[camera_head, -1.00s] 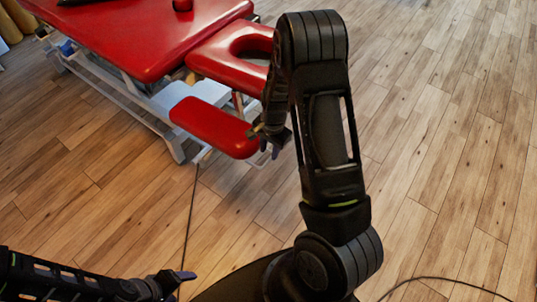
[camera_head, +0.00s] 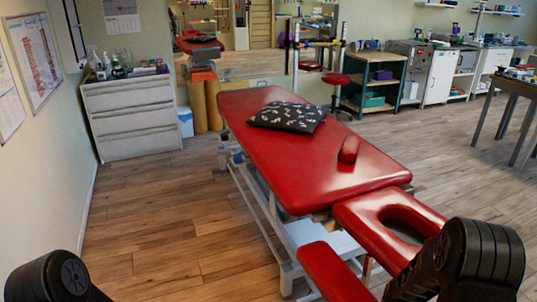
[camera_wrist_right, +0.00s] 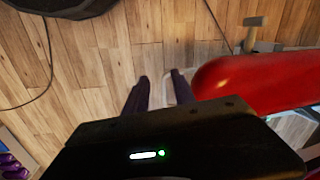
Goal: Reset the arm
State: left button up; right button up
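My right gripper (camera_wrist_right: 160,76) shows in the right wrist view. Its two dark fingers stand apart with a gap between them, and nothing is held. A red padded part of the treatment table (camera_wrist_right: 250,80) is just right of the fingers in that view; I cannot tell the exact distance. In the head view my right arm (camera_head: 470,258) shows at the lower right, in front of the table's face-hole end. Part of my left arm (camera_head: 55,278) shows at the lower left corner. Neither gripper shows in the head view, so my left gripper is hidden.
The red treatment table (camera_head: 290,165) fills the middle, with a dark patterned cushion (camera_head: 287,116) and a red roll (camera_head: 348,150) on it. A white drawer cabinet (camera_head: 133,118) stands at the left wall. Wooden floor (camera_head: 150,225) is clear left of the table.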

jog(key=s+a+f+n+y+p, duration=0.1)
jog(key=s+a+n, duration=0.4)
jog(key=s+a, duration=0.3)
jog(key=s+a+f+n+y+p, duration=0.1)
jog(key=s+a+n, duration=0.5)
jog(key=a, duration=1.1)
jog(key=shift+s+a+f+y, duration=0.3)
jog(key=shift+s+f+y, duration=0.45)
jog(key=shift+s, duration=0.4)
jog(key=shift+d+r, duration=0.1)
